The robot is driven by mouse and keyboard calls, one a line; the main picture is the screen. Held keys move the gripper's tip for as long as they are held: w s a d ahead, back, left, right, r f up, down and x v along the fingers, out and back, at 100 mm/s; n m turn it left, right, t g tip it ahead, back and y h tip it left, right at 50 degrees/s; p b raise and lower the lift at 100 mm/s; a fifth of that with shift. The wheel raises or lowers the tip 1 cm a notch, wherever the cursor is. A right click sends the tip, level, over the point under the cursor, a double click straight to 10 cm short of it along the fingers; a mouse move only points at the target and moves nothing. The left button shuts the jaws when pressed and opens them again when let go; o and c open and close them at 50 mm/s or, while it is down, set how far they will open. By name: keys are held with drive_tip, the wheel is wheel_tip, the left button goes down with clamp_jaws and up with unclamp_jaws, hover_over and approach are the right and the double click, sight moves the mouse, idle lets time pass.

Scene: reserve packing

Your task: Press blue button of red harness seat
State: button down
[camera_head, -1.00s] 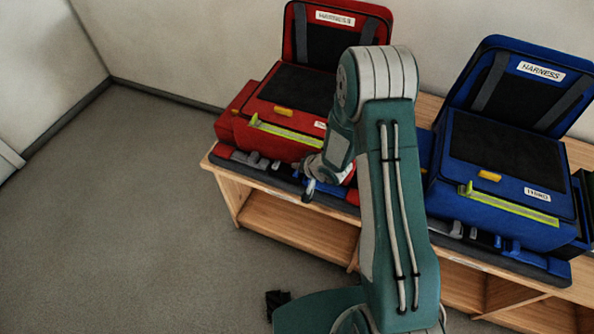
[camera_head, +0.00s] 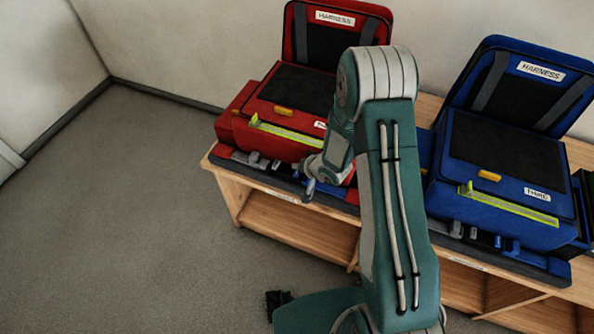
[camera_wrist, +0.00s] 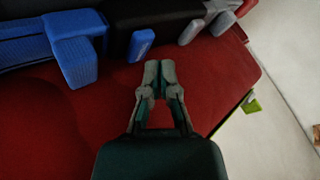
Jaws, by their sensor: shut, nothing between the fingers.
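The red harness seat (camera_head: 281,133) stands open at the left end of the wooden bench, its label reading HARNESS. My gripper (camera_head: 308,193) is at its front edge, right of centre. In the wrist view my gripper (camera_wrist: 160,68) is shut and empty, fingertips together over the red surface. Just beyond the tips, a small blue button-like piece (camera_wrist: 142,43) sits on a black block. A larger blue block (camera_wrist: 76,62) lies to the left. Which one is the button I cannot tell for sure. Contact with the tips is not visible. My arm hides the seat's right part.
A blue harness seat (camera_head: 500,180) stands to the right on the same bench (camera_head: 300,230). Grey levers (camera_wrist: 191,32) lie right of the small blue piece. A yellow-green strip (camera_head: 288,137) crosses the red seat's front. Floor (camera_head: 130,230) at left is clear.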

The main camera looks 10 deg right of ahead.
drive_tip(key=shift+f, duration=0.3)
drive_tip(key=shift+f, duration=0.5)
idle(0.9)
drive_tip(key=shift+r, duration=0.9)
drive_tip(key=shift+r, duration=2.55)
